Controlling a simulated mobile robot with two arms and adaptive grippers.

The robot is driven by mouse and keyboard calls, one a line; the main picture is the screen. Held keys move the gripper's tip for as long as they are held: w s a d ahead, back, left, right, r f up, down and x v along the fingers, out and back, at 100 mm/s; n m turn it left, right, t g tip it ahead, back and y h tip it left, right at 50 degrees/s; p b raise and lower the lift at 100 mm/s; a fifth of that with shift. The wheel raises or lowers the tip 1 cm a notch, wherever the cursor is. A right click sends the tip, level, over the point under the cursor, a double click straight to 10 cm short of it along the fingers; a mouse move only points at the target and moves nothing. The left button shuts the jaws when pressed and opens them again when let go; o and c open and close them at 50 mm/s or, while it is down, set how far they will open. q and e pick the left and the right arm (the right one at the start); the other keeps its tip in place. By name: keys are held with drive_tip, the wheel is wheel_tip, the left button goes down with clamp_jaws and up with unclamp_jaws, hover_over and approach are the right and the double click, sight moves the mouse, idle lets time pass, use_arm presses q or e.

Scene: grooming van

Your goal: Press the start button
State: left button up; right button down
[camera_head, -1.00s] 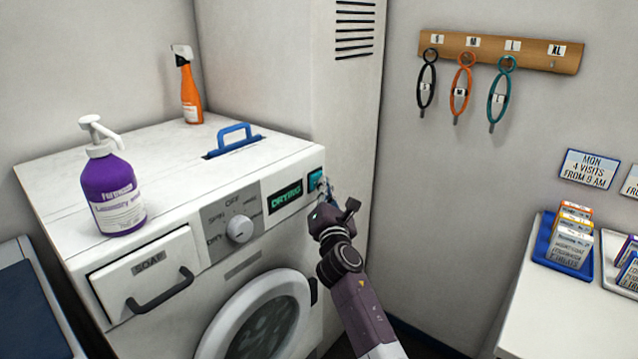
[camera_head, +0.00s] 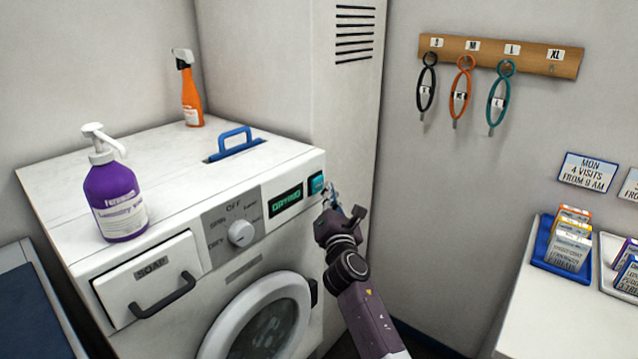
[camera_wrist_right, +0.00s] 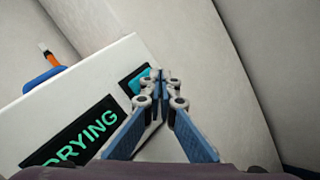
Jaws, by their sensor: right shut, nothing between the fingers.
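The start button (camera_head: 316,182) is a teal square at the right end of the washing machine's (camera_head: 180,264) front panel. In the right wrist view the button (camera_wrist_right: 141,79) shows partly behind my fingers. My right gripper (camera_head: 329,190) is shut and empty, with its fingertips close to the button's right side. In the wrist view its fingertips (camera_wrist_right: 160,78) meet just right of the button's middle; whether they touch it I cannot tell. The display (camera_head: 286,199) beside the button reads DRYING in green letters. My left gripper is not in view.
A dial (camera_head: 241,233) and a soap drawer (camera_head: 152,279) are on the machine's front. A purple pump bottle (camera_head: 114,195), a blue handle (camera_head: 235,143) and an orange spray bottle (camera_head: 191,100) are on top. A tall cabinet (camera_head: 300,70) stands behind; a counter (camera_head: 560,315) is at right.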

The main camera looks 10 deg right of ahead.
drive_tip(key=s+d+p, duration=0.1)
drive_tip(key=s, duration=0.1)
drive_tip(key=s+d+p, duration=0.2)
idle(0.6)
drive_tip(key=shift+f, duration=0.1)
idle(1.2)
